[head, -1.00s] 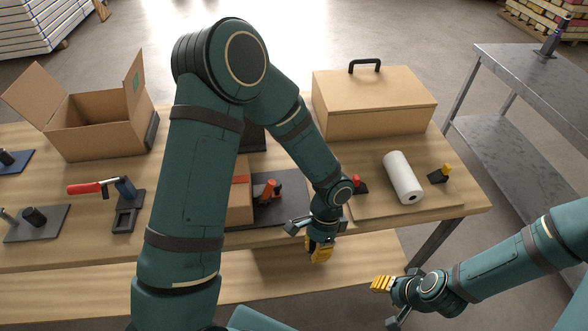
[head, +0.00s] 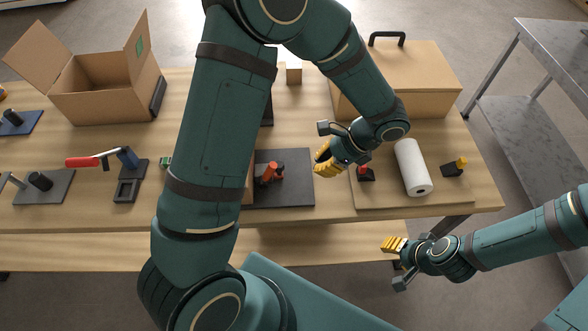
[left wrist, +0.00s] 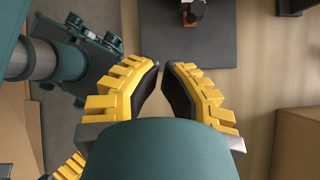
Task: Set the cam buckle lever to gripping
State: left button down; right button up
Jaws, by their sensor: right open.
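The item I take for the cam buckle is a small orange-red lever piece (head: 268,172) with dark parts on a dark plate (head: 292,193) at the middle of the bench. Its exact lever angle is too small to tell. It shows partly at the top edge of the left wrist view (left wrist: 193,10). My left gripper (head: 326,165) is above the bench, right of the plate and apart from the lever. Its yellow fingers (left wrist: 160,68) have a narrow gap at the tips and nothing between them. My right gripper (head: 393,245) is open in front of the bench.
A red-handled clamp (head: 82,162) and open carton (head: 100,90) are left. A white roll (head: 411,167) and a black block with a red knob (head: 364,174) lie right of my left gripper, before a lidded box (head: 425,75). My left arm hides part of the bench.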

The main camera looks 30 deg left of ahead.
aim_at(268, 173)
pick_arm(q)
jog(key=x, duration=1)
jog(key=shift+s+f, duration=0.1)
jog(key=shift+s+a+r, duration=0.1)
jog(key=shift+a+r, duration=0.25)
jog(key=shift+a, duration=0.2)
jog(key=shift+s+a+r, duration=0.15)
jog(key=shift+a+r, duration=0.2)
jog(key=shift+a, duration=0.25)
jog(key=shift+s+a+r, duration=0.2)
jog(key=shift+s+a, duration=0.05)
jog(key=shift+a, duration=0.3)
pick_arm(e)
jog(key=shift+r, duration=0.1)
pick_arm(q)
jog(key=shift+w, duration=0.15)
pick_arm(e)
jog(key=shift+s, duration=0.1)
